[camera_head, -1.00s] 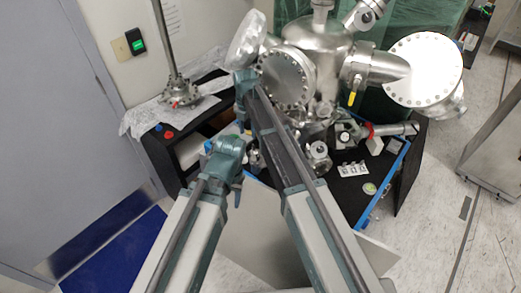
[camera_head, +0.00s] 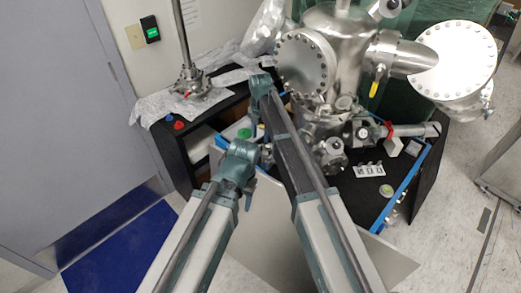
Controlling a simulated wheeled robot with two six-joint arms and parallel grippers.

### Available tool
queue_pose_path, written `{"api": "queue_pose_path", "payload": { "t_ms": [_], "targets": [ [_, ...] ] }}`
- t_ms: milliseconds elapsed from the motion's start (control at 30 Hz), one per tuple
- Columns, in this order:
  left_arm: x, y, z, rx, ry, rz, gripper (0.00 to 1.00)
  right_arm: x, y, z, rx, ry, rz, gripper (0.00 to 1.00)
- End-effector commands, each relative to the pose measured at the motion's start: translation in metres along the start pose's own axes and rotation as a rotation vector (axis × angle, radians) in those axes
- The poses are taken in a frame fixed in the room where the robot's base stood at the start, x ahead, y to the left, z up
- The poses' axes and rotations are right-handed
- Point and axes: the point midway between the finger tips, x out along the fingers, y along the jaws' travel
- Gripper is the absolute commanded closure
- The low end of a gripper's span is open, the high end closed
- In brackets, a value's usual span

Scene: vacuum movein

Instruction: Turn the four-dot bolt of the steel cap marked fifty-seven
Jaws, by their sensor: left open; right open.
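Two round steel caps with bolts around their rims show on the steel chamber (camera_head: 338,45). The nearer cap (camera_head: 305,62) faces me, and the larger cap (camera_head: 453,58) is on the right. I cannot read any number or dot marks on them. My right gripper (camera_head: 258,112) is open, left of and below the nearer cap and apart from it in the picture. My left gripper (camera_head: 249,198) is open and lower, near the front of the bench. Both grippers are small here, and the wrists partly hide their fingers.
A black bench with a blue edge (camera_head: 408,188) carries the chamber, small fittings and a white block (camera_head: 368,170). A steel rod on a flange (camera_head: 190,82) stands on foil at the left. A blue mat (camera_head: 120,250) lies on the floor by the grey door.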

Motion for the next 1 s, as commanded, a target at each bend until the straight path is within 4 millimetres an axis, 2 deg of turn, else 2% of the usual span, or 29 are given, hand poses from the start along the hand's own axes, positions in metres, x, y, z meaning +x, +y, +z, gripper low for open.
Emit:
{"api": "queue_pose_path", "payload": {
  "t_ms": [33, 300, 700, 733, 1000],
  "targets": [
    [0.015, 0.002, -0.001, 0.000, 0.000, 0.000, 0.50, 0.015, 0.000, 0.000, 0.000, 0.000, 0.000, 0.52],
    [0.047, 0.004, -0.003, -0.002, 0.000, 0.000, 0.50, 0.047, 0.000, 0.000, 0.000, 0.000, 0.000, 0.52],
    [0.051, 0.005, -0.003, -0.002, 0.000, 0.000, 0.50, 0.051, 0.000, 0.000, 0.000, 0.000, 0.000, 0.52],
    [0.051, 0.005, -0.003, -0.002, 0.000, 0.000, 0.50, 0.051, 0.000, 0.000, 0.000, 0.000, 0.000, 0.54],
    [0.051, 0.005, -0.003, -0.002, 0.000, 0.000, 0.50, 0.051, 0.000, 0.000, 0.000, 0.000, 0.000, 1.00]
  ]
}}
